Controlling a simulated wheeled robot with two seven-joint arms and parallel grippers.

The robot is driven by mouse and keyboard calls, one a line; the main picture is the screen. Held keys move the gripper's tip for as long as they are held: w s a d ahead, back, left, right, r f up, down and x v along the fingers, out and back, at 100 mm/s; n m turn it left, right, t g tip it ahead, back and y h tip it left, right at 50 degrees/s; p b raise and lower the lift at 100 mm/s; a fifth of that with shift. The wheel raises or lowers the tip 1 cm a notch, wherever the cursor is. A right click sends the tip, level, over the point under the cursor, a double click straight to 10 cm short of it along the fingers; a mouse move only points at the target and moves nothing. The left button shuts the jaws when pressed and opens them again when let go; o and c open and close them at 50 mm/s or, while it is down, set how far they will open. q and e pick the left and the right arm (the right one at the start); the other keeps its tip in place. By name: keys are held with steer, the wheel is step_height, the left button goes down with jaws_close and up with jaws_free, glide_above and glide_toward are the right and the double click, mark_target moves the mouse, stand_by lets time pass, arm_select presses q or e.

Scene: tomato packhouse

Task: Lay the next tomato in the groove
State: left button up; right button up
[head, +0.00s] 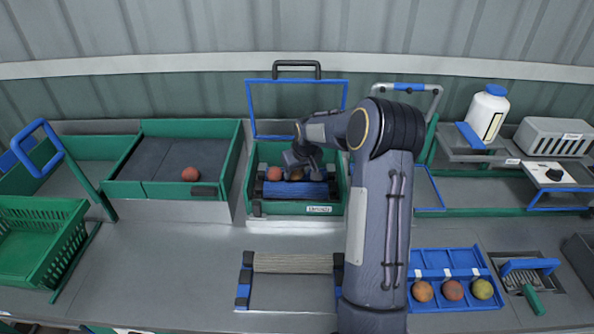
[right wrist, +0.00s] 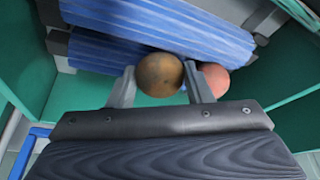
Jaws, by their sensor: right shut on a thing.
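My right gripper (head: 297,167) reaches down into the green box (head: 311,209) at the back centre. It is shut on a brownish-orange tomato (right wrist: 159,74), which also shows small under the gripper in the head view (head: 296,175). A redder tomato (head: 275,174) sits close beside it in the box; in the right wrist view it is just right of the fingers (right wrist: 215,78). Blue ribbed rollers (right wrist: 150,32) lie by both tomatoes, with a groove between them. Whether the held tomato touches the rollers I cannot tell. My left gripper is out of view.
A blue tray (head: 431,258) at front right holds three tomatoes. One red tomato (head: 190,174) lies in a grey-lined green bin (head: 168,191) at left. A blue-framed lid (head: 254,108) stands up behind the box. A beige ribbed roller (head: 293,262) lies in front. The bench at front left is clear.

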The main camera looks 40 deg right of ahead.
steer(key=shift+f+b, duration=0.3)
steer(key=shift+f, duration=0.1)
steer(key=o, duration=0.8)
steer(key=c, duration=0.3)
steer(key=shift+r, duration=0.1)
steer(key=shift+r+p, duration=2.1)
steer(key=shift+r, duration=1.4)
